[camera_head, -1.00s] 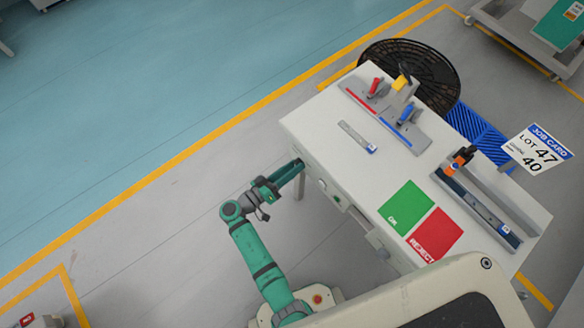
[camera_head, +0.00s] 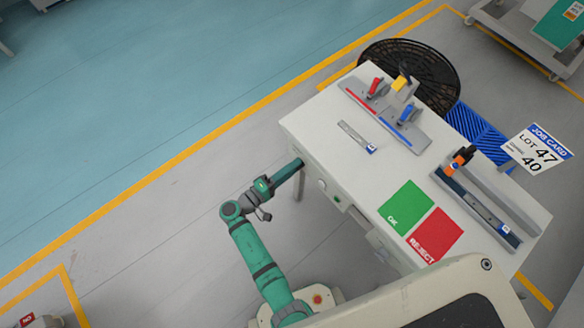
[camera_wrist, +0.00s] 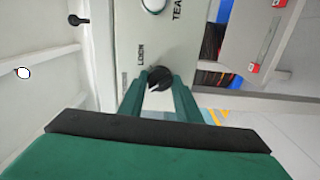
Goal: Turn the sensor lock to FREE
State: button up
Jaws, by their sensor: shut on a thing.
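The sensor lock is a black round knob (camera_wrist: 160,76) with a white pointer mark, on a pale panel on the bench's front. Beside it is the printed word LOCK (camera_wrist: 140,55); I see no FREE label. The white mark points down and left in the wrist view, away from the word LOCK. My gripper (camera_wrist: 159,80) has its two green fingers on either side of the knob, shut on it. In the head view my gripper (camera_head: 298,164) reaches the bench's front left side, and the knob is hidden there.
The bench top (camera_head: 320,115) carries red and blue levers, a green OK mat (camera_head: 405,207) and a red REJECT mat (camera_head: 436,235). Open floor lies left of the bench.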

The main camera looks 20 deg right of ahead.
jog(key=shift+s+d+n, duration=0.1)
jog(key=shift+n, duration=0.3)
jog(key=o, duration=1.1)
jog(key=shift+c, duration=0.2)
jog(key=v, duration=1.1)
